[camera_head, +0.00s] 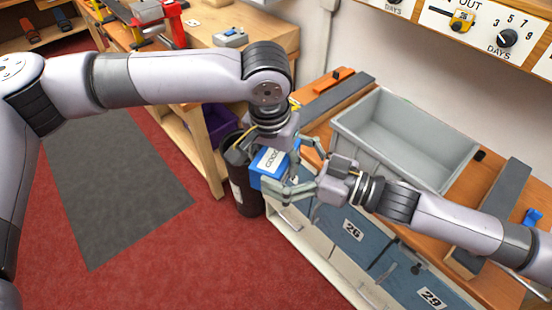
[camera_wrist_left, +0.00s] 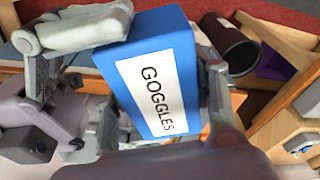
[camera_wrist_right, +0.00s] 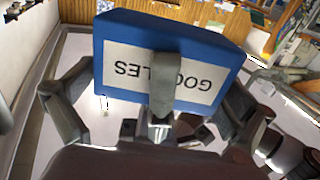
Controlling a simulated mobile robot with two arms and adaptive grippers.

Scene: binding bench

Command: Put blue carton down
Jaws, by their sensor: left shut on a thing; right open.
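The blue carton (camera_head: 257,179) has a white label, which reads GOGGLES in the left wrist view (camera_wrist_left: 177,28). My left gripper (camera_head: 281,157) comes from above and is shut on the carton, holding it in the air beside the cabinet's front edge. My right gripper (camera_head: 305,172) is open, its fingers spread close around the carton from the right. In the right wrist view the carton (camera_wrist_right: 118,35) fills the space ahead of the open fingers, and one finger overlaps its label. I cannot tell whether that finger touches it.
A grey bin (camera_head: 440,140) stands on the wooden bench top behind my right arm. Cabinet doors numbered 26 (camera_head: 340,236) and 29 are below. A dark cylindrical waste bin (camera_head: 240,190) stands on the red floor beneath the carton. A grey mat (camera_head: 115,190) lies on the left.

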